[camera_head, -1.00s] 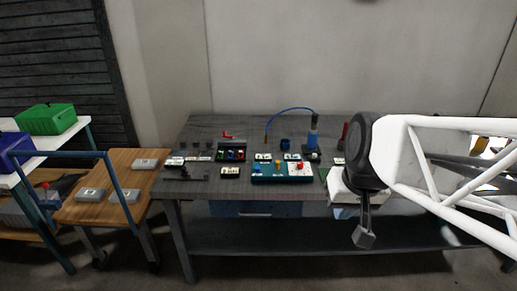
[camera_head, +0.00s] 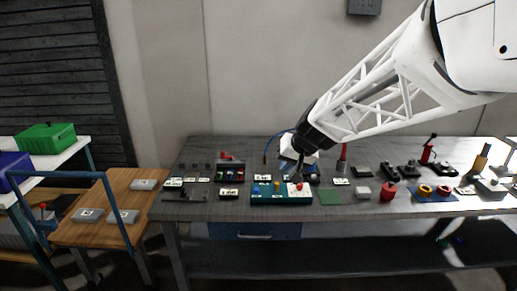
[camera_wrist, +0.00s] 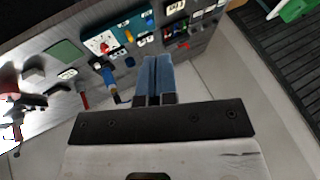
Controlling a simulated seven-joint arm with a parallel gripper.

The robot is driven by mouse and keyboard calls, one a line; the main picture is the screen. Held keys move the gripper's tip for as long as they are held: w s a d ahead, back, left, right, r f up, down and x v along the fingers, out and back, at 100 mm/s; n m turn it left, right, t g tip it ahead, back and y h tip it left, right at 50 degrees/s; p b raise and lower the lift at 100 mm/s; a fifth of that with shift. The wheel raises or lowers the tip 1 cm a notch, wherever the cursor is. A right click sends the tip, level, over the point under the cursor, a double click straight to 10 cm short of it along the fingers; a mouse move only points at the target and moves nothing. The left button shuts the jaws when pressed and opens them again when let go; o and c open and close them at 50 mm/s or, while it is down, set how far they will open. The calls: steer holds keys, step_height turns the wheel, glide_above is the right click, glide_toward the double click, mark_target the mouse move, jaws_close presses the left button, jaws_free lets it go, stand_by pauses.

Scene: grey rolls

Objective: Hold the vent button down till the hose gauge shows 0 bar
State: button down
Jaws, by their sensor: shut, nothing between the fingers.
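A teal panel box (camera_head: 268,199) lies on the grey workbench. At its right end is a white plate with a red button (camera_head: 299,187); the button also shows in the wrist view (camera_wrist: 104,47). I cannot tell by a label whether this is the vent button. A blue cylinder (camera_wrist: 110,79) stands behind the box, mostly hidden by my arm in the head view. A blue hose (camera_head: 274,141) shows near it. I cannot make out a gauge reading. My gripper (camera_head: 299,175) is shut and empty, above the back of the box; its fingers (camera_wrist: 154,62) look clear of the button.
A dark block with coloured buttons (camera_head: 230,173) stands left of the box. A green mat (camera_head: 330,197) and a red knob (camera_head: 389,190) lie to the right. Several small devices fill the bench's right side. A wooden side table (camera_head: 105,200) stands at left.

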steer(key=w+a+f+t, duration=0.1)
steer(key=w+a+f, duration=0.15)
steer(key=w, duration=0.55)
steer(key=w+a+f, duration=0.2)
steer(key=w+f, duration=0.2)
steer(key=w, duration=0.3)
steer(key=m+t, duration=0.2)
glide_above(258, 189)
step_height(258, 189, down, 10)
steer(key=shift+w+f+y, duration=0.1)
steer(key=shift+y, duration=0.2)
steer(key=shift+f, duration=4.4)
steer(key=shift+f, duration=0.15)
steer(key=shift+f, duration=0.25)
